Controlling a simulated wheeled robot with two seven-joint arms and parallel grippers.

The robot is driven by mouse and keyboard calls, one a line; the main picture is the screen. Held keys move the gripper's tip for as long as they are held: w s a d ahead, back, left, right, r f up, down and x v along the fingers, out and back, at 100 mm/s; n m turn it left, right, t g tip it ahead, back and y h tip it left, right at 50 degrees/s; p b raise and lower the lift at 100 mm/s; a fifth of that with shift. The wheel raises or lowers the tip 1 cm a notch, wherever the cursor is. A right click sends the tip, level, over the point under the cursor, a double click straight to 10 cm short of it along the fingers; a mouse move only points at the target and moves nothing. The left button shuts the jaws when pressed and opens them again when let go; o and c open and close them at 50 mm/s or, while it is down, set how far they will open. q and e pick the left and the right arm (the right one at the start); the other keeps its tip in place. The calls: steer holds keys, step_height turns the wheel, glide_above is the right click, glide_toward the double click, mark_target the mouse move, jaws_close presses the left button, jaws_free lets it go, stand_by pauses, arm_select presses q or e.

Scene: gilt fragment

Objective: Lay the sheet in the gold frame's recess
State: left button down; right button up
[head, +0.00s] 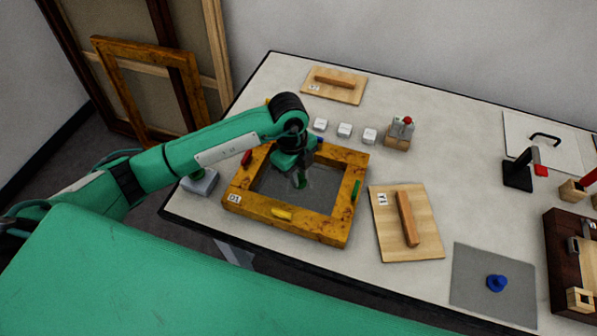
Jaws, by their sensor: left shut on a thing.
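The gold frame (334,232), labelled D1, lies flat on the table with its recess facing up. A grey sheet (267,183) fills most of the view inside its opening. I cannot tell whether the sheet rests fully in the recess or hangs just above it. My left gripper (299,180) points down over the middle of the opening. It is shut on a small green knob on the sheet, mostly hidden by the fingers. Coloured tabs sit on the frame's sides, including a yellow one (281,214) and a red one (246,158). My right gripper is out of view.
A wooden board with a handle, Y1 (427,238), lies right of the frame; another (347,94) lies behind. A grey sheet with a blue knob (470,292) lies front right. White blocks (344,130) and a red-topped device (400,131) stand behind the frame.

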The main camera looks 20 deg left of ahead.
arm_select(q)
steer(key=shift+f, duration=0.15)
steer(key=c, duration=1.3)
jaws_free()
steer(key=shift+o, duration=0.2)
steer(key=shift+r, duration=0.3)
step_height(320, 180, up, 12)
steer(key=a+b, duration=0.1)
steer(key=b, duration=0.1)
steer(key=shift+w+a+f+b, duration=0.15)
steer(key=shift+w+a+b, duration=0.15)
steer(key=shift+w+b, duration=0.1)
